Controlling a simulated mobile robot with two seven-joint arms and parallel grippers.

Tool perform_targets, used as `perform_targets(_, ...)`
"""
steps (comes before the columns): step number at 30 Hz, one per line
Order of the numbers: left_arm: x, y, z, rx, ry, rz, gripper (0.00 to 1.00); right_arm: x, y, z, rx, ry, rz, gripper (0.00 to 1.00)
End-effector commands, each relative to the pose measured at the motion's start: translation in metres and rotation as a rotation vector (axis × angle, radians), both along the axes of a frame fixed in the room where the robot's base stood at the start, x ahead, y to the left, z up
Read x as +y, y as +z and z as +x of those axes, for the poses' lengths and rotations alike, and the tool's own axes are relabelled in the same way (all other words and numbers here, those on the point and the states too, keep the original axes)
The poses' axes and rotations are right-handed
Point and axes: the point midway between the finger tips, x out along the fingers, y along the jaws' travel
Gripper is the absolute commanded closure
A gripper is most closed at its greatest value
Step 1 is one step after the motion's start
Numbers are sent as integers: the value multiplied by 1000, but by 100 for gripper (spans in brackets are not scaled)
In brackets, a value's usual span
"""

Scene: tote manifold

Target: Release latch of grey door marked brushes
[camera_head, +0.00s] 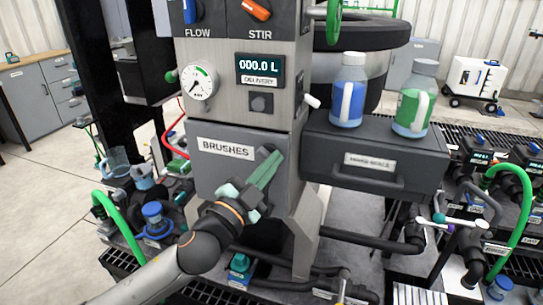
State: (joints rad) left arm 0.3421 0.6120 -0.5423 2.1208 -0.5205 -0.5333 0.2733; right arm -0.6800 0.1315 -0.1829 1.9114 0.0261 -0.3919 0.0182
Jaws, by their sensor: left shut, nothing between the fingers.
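The grey door (222,175) marked "BRUSHES" is on the front of the grey cabinet, below the gauge, and looks shut. A dark latch piece (264,153) shows at the door's upper right. My left gripper (270,165) reaches up from below in front of the door's right part. Its pale green fingers are shut with nothing between them, and their tips overlap the latch in the picture. I cannot tell whether they touch it. The gripper hides the lower part of the latch. My right gripper is not in view.
A dark grey drawer (375,160) juts out right of the door, with a blue bottle (349,92) and a green bottle (412,100) on top. A red hose (170,135) curves at the left. Pipes and valves crowd the floor level below.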

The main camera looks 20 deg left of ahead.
Motion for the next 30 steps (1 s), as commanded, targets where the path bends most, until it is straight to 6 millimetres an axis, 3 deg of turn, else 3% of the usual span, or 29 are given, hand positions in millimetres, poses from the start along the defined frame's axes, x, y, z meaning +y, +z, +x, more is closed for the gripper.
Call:
perform_targets(9,0,-3,0,-1,0,132,100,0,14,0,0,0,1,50)
perform_targets(30,1,-8,0,-2,1,127,100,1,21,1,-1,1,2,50)
